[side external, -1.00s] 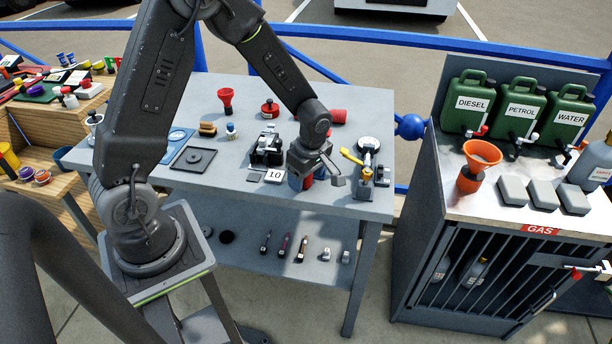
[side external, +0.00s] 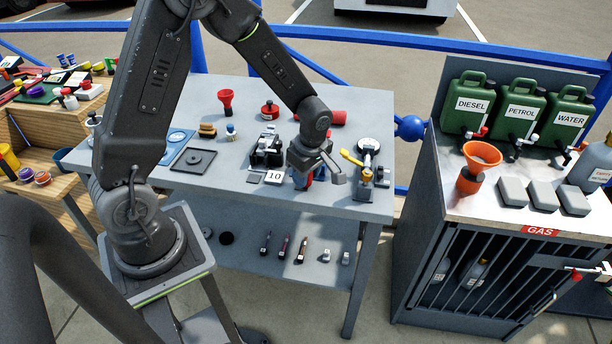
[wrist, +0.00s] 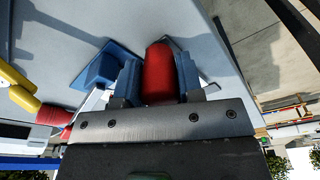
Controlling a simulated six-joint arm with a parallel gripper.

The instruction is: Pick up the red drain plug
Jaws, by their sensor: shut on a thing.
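A red rounded plug (wrist: 159,72), taken as the drain plug, sits between the two blue fingers of my gripper (wrist: 158,82) in the wrist view. The fingers touch it on both sides and are shut on it. In the side view my gripper (side external: 309,178) points down over the front right of the grey table (side external: 225,178). Only bits of red and blue show under the wrist there, so the plug is mostly hidden. I cannot tell from the side view how far it is above the table.
A brass-and-grey valve fitting with a yellow handle (side external: 352,158) stands close to the right of my gripper. A black device (side external: 266,150) and a card marked 10 (side external: 274,176) are to the left. A red funnel (side external: 226,100) and a red cylinder (side external: 338,117) stand farther back.

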